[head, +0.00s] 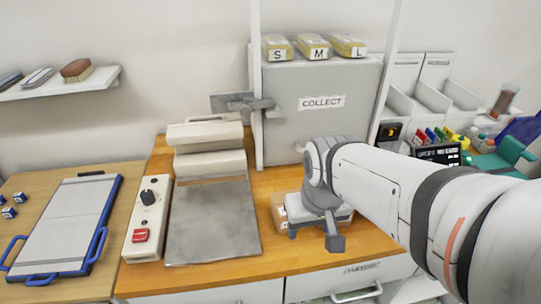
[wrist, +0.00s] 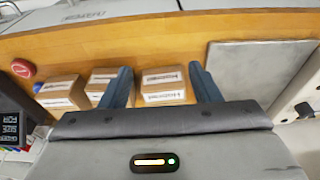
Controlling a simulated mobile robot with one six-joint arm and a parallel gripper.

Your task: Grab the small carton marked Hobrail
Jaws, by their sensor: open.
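In the wrist view three small brown cartons with white labels stand in a row on the wooden counter: a left carton (wrist: 62,93), a middle carton (wrist: 101,80) and a right carton (wrist: 164,87). Their print is too small and blurred to read surely, so I cannot tell which is marked Hobrail. My gripper (wrist: 160,70) is open, and the right carton shows between its two fingers. The left finger overlaps part of the middle carton. I cannot tell how far above the cartons the fingers are. In the head view my gripper (head: 318,232) hides most of the cartons; a carton edge (head: 278,214) shows.
A grey metal plate (head: 212,222) and a control box with a red switch (head: 140,235) lie left of my gripper. A grey COLLECT panel (head: 322,120) stands behind. A red button (wrist: 22,69) is beside the cartons in the wrist view.

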